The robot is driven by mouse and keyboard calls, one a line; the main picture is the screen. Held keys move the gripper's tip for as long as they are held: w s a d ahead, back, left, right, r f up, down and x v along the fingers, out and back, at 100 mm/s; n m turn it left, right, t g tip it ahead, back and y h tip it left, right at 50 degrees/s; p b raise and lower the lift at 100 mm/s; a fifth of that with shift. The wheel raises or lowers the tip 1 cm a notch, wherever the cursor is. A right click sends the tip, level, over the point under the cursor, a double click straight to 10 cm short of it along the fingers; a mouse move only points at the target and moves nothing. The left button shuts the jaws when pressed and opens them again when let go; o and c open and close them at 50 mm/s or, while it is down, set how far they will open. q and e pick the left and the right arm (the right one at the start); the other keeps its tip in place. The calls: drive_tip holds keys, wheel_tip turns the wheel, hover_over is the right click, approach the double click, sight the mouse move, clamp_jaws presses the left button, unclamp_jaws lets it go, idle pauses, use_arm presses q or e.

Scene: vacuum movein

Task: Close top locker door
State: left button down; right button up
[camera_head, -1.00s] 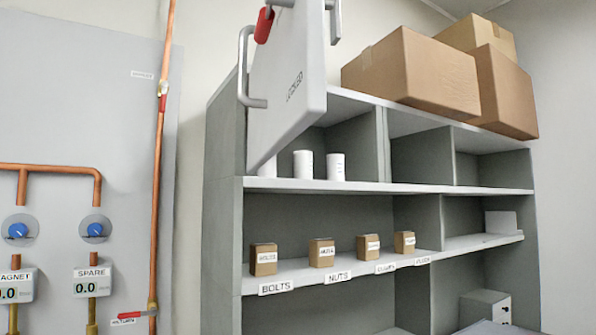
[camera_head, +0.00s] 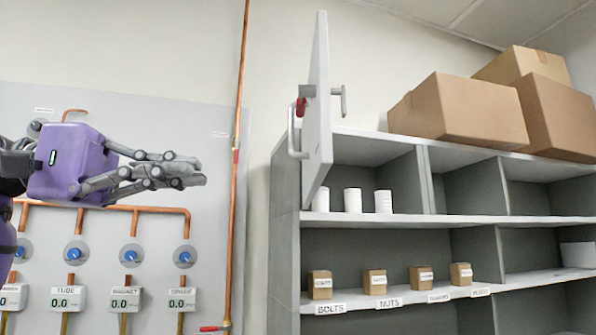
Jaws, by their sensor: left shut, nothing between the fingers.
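The top locker door (camera_head: 318,110) is a white panel standing open at the upper left of the grey shelf unit, seen nearly edge-on. It has a grey bar handle (camera_head: 292,135) with a red part (camera_head: 301,106) near it, and another handle (camera_head: 341,100) on the other side. The top left compartment (camera_head: 385,180) is open and holds white containers (camera_head: 352,200). My left gripper (camera_head: 195,172), purple with grey fingers, is shut and empty. It is left of the door, apart from it, in front of the wall panel. My right gripper is not in view.
Cardboard boxes (camera_head: 458,110) sit on top of the shelf unit. Small brown boxes (camera_head: 375,281) stand on the labelled middle shelf. Copper pipes (camera_head: 238,160) and gauges (camera_head: 125,299) cover the wall panel behind my arm. Free space lies between my gripper and the door.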

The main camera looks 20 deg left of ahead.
use_arm(q)
drive_tip(key=p, duration=0.2)
approach(319, 168)
drive_tip(key=p+x, duration=0.1)
drive_tip(key=x, duration=0.4)
drive_tip(key=shift+d, duration=0.25)
drive_tip(key=shift+w+d+f+p, duration=0.25)
drive_tip(key=shift+d+p, duration=0.1)
drive_tip(key=shift+d, duration=0.3)
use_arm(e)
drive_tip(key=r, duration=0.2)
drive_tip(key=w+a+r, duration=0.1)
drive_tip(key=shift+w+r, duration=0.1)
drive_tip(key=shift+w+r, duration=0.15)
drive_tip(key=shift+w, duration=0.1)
